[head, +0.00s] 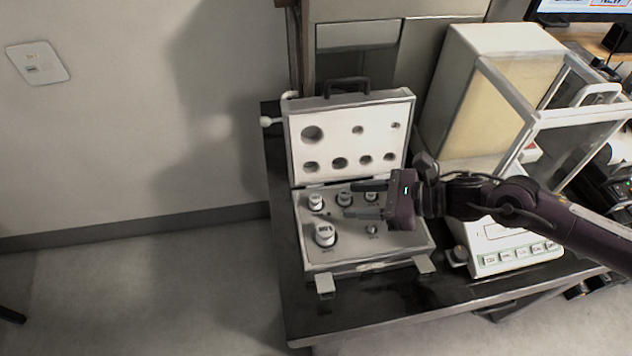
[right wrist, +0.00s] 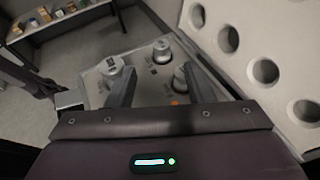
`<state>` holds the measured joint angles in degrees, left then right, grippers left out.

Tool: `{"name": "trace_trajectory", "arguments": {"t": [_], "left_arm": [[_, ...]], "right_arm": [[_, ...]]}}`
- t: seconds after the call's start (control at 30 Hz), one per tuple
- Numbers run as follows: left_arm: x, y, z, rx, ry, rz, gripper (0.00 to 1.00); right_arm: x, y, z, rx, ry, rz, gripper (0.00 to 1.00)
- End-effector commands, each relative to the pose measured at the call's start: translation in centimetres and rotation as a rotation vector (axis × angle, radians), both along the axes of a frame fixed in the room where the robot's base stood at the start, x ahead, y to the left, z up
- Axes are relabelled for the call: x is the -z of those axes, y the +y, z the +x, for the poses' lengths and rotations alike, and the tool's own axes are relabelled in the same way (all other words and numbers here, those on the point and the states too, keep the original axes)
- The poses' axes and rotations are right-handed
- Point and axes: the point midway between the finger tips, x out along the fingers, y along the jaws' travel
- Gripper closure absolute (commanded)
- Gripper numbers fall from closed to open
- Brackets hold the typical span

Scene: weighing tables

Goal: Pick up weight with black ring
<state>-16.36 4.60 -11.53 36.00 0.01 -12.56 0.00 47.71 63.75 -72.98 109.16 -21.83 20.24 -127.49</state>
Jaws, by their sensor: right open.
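An open weight case (head: 425,243) holds several silver weights in its lower half. A large weight (head: 325,235) stands at its front left, with a dark band around its base. Smaller weights stand along the back: a left one (head: 316,201), a middle one (head: 344,199) and one partly behind my gripper (head: 371,196). I cannot tell for sure which weight bears the black ring. My right gripper (head: 354,200) is open above the case, fingers pointing left, near the middle weight. In the right wrist view weights show beyond and between the fingers (right wrist: 160,72). My left gripper is not in view.
The raised case lid (head: 347,142) with round holes stands behind the weights. A balance with a glass-sided chamber (head: 500,120) and a row of buttons is at the right, beneath my right arm. The dark table (head: 350,310) has free room along its front edge.

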Motion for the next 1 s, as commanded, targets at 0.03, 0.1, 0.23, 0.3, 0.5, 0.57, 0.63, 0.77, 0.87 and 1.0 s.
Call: {"name": "trace_trajectory", "arguments": {"t": [0.03, 0.1, 0.23, 0.3, 0.5, 0.57, 0.63, 0.77, 0.87, 1.0], "left_arm": [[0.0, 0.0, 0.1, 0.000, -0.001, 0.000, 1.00], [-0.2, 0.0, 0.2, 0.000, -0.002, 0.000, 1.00], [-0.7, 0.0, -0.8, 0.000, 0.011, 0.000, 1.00], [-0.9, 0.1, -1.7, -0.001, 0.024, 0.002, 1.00], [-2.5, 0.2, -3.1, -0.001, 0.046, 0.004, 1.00], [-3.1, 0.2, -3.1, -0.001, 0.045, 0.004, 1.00], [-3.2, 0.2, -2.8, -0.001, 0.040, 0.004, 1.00], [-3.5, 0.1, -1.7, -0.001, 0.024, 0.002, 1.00], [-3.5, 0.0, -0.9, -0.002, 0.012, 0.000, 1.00], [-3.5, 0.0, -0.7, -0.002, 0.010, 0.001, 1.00]], "right_arm": [[0.0, 0.0, 0.0, -0.003, -0.002, -0.001, 0.52], [0.1, 0.2, 0.1, -0.005, -0.003, -0.002, 0.52], [0.4, 1.5, 0.4, -0.005, -0.005, 0.000, 0.52], [0.7, 2.2, 0.6, -0.005, -0.004, -0.001, 0.52], [1.0, 4.6, 1.1, -0.006, -0.003, 0.000, 0.52], [1.2, 5.4, 1.4, -0.005, -0.005, 0.000, 0.52], [1.9, 6.2, 1.6, -0.003, -0.003, -0.002, 0.52], [2.4, 7.0, 1.8, -0.003, -0.004, -0.002, 0.52], [2.6, 7.1, 1.9, -0.002, -0.005, -0.002, 0.52], [2.6, 7.0, 1.9, -0.002, -0.005, -0.002, 0.54]]}}
